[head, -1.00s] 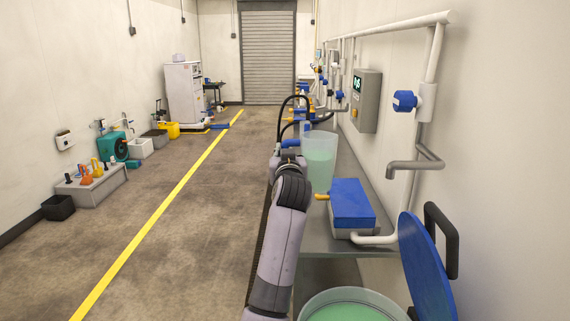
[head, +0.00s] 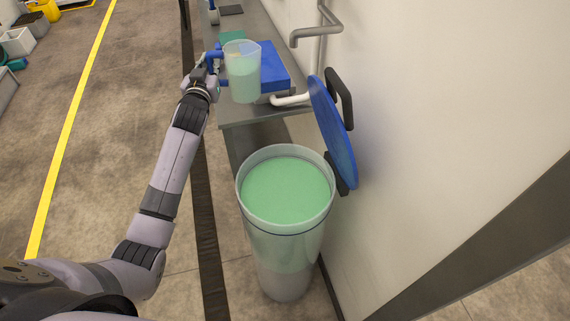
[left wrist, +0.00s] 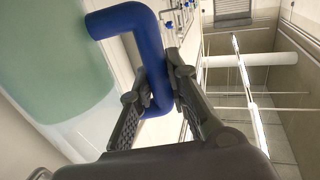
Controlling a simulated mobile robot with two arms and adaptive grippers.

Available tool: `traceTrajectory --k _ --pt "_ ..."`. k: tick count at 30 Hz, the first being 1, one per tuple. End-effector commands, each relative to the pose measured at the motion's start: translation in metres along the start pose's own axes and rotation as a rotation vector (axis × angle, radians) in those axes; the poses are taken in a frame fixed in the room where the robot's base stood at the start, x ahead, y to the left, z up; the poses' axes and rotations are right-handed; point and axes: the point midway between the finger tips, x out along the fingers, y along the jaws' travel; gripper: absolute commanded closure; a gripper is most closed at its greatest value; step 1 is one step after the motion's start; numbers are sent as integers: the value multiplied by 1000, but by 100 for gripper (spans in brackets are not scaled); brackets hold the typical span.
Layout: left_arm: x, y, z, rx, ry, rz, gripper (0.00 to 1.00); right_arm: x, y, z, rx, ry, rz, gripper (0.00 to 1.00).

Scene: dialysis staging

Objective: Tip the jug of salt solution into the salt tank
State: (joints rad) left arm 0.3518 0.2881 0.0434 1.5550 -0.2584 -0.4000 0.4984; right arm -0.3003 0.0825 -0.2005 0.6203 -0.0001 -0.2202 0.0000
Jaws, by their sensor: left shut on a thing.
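A clear jug (head: 243,78) of pale green liquid stands upright in the head view, beyond the tank. My left gripper (head: 213,57) is shut on its blue handle, which shows between the fingers in the left wrist view (left wrist: 153,60). The jug's body (left wrist: 60,70) fills the left of that view. The salt tank (head: 285,246) is a tall translucent cylinder with green liquid close below its rim. Its round blue lid (head: 332,130) stands open on the wall side. I cannot tell whether the jug's base is clear of the bench. My right gripper is out of view.
A grey bench (head: 233,112) runs along the wall behind the tank. A blue-topped box (head: 268,66) with a white pipe (head: 290,99) sits on it, right of the jug. A grey wall pipe (head: 318,27) hangs above. Floor left of the tank is clear.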

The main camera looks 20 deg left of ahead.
Motion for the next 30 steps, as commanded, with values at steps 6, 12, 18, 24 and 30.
traceTrajectory --k 6,12,18,24,30 --pt "-56 6 48 0 -7 205 100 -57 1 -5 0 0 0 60" --pt "-104 3 79 -4 -2 327 100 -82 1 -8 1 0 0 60" --pt "-130 1 92 -6 4 380 100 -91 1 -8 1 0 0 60" --pt "-133 1 94 -6 8 388 100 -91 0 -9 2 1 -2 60" --pt "-132 -1 86 35 18 388 100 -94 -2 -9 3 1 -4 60"
